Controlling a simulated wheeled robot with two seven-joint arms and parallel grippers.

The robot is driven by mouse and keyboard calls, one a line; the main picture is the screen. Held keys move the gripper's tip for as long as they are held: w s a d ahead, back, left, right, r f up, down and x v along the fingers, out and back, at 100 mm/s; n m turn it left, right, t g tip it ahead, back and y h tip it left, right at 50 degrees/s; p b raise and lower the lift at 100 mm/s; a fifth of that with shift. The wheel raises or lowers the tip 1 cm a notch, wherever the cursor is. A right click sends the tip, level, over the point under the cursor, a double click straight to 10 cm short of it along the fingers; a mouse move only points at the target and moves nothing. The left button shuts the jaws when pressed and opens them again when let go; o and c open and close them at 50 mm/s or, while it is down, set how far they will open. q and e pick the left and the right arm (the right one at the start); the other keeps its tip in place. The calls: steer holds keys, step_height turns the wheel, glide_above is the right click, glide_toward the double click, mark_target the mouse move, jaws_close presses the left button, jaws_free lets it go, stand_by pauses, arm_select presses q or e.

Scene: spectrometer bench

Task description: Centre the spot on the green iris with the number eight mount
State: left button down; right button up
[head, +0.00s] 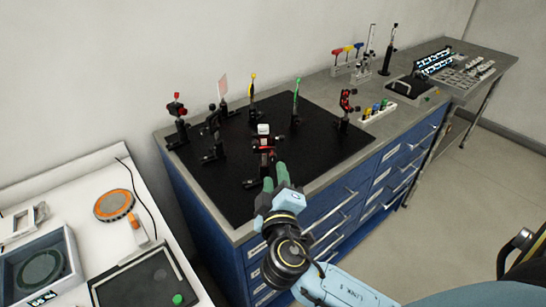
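The green iris (297,92) stands upright on a black post at the back right of the black breadboard (330,153). A mount with a white top and red parts (264,144) stands near the breadboard's front middle; its number is too small to read. My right gripper (275,178) is just in front of this mount, with its teal fingers close to the mount's lower part. I cannot tell whether they touch it or how far they are apart. No light spot can be made out on the iris. My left gripper is out of view.
Other posts stand on the breadboard: a red-topped one (177,110), a yellow-topped one (253,88), a pink card (223,88) and a red-and-black mount (346,104). A white side table (75,185) is at left.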

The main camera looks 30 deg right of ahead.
mark_target(273, 158)
steer(key=x, duration=0.6)
steer(key=shift+w+d+p, duration=0.2)
steer(key=shift+w+p, duration=0.05)
steer(key=shift+p, duration=0.15)
jaws_close()
